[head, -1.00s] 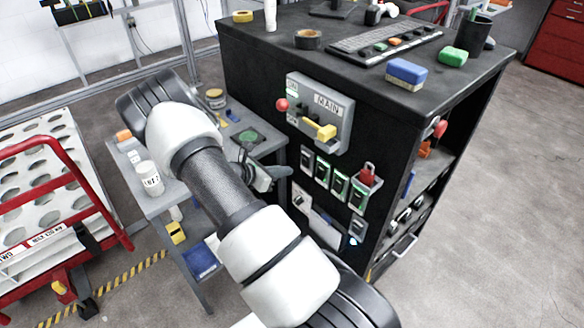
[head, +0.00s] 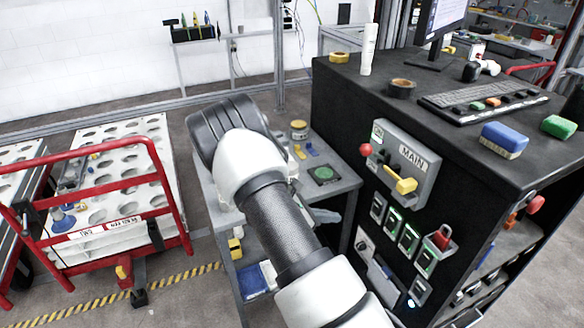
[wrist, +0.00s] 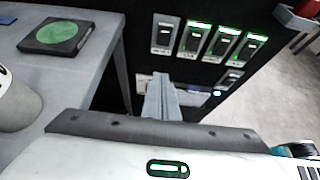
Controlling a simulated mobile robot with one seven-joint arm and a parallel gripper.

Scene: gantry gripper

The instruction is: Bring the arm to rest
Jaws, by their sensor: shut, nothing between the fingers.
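My gripper (wrist: 164,82) is in the lower middle of the wrist view. Its two grey fingers are together with nothing between them. They point toward the front of the black cabinet (wrist: 135,28), and I cannot tell how far off it is. In the head view my arm (head: 285,225) reaches from the bottom edge up to the grey side table, bent at a white joint. It hides most of the gripper there.
The cabinet front carries a MAIN switch panel (head: 403,165) with a yellow handle and several lit switches (head: 409,237). The grey side table (head: 345,184) stands close left of it, with a green disc on a dark pad (head: 323,175). A red-railed cart (head: 120,180) stands further left.

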